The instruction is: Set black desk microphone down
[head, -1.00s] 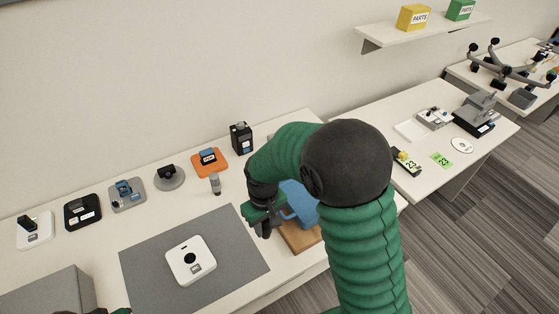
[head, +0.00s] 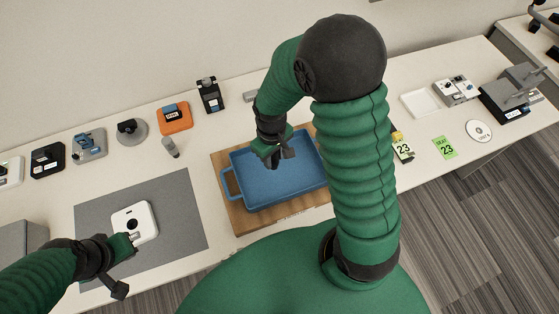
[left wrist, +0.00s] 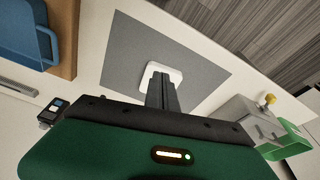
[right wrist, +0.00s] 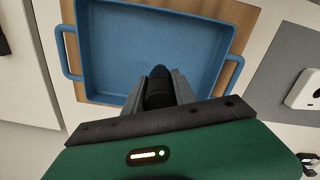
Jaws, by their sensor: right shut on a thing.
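The black desk microphone (right wrist: 158,88) shows in the right wrist view as a dark, rounded shape between my right gripper's fingers. My right gripper (head: 276,158) is shut on it, over the blue tray (head: 238,158). The tray has raised walls and side handles and also shows in the right wrist view (right wrist: 110,55); its visible floor is empty. I cannot tell whether the microphone touches the tray floor. My left gripper (head: 134,237) is at the near edge of the white device; its fingers look shut and empty in the left wrist view (left wrist: 162,92).
The tray sits on a wooden board (head: 240,217). A white device (head: 146,218) lies on a grey mat (head: 185,195) to the left. Several small devices on stands line the back, with a grey cylinder (head: 171,148) before them.

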